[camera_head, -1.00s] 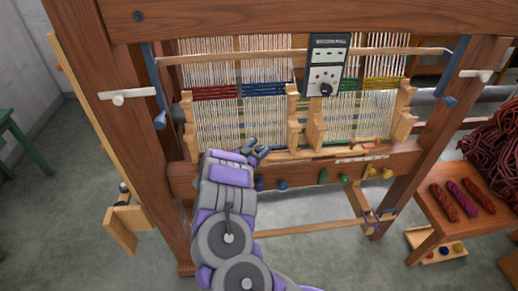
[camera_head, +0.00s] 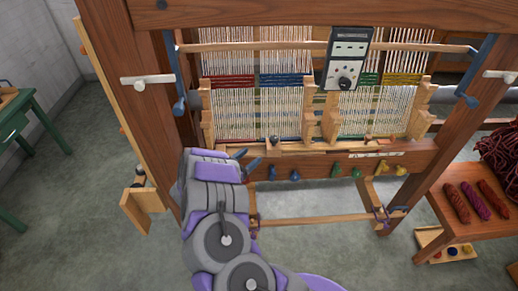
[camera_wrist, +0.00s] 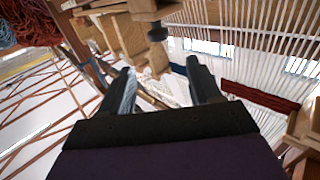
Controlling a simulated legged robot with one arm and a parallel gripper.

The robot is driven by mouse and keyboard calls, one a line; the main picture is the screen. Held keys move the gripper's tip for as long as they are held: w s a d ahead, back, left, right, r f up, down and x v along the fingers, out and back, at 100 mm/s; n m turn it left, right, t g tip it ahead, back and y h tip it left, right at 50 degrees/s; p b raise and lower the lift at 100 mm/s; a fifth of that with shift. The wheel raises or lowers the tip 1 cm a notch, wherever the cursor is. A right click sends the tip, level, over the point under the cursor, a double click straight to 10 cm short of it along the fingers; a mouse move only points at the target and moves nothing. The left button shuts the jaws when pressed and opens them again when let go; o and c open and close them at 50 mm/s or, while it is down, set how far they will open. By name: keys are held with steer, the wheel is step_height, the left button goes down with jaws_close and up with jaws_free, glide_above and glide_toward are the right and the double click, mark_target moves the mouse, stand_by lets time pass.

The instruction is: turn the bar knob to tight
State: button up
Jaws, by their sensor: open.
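My gripper (camera_head: 248,159) is open and empty in front of the loom's left lower part. In the wrist view its two dark fingers (camera_wrist: 162,70) stand apart. A small dark knob (camera_head: 274,141) sits on the loom's front wooden bar, just right of and above the fingertips, apart from them. A dark knob on wood also shows in the wrist view (camera_wrist: 157,32), beyond the fingertips. A round knob (camera_head: 345,83) is on the grey control panel (camera_head: 348,49). I cannot tell which knob is the bar knob, nor read any tight mark.
The front beam (camera_head: 330,163) carries coloured pegs below the bar. Loom posts stand left (camera_head: 142,110) and right (camera_head: 445,120). A bench (camera_head: 480,220) with skeins is at right, a green table (camera_head: 15,120) at left. White warp threads hang behind the bar.

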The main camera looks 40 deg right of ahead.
steer(key=shift+v, duration=1.55)
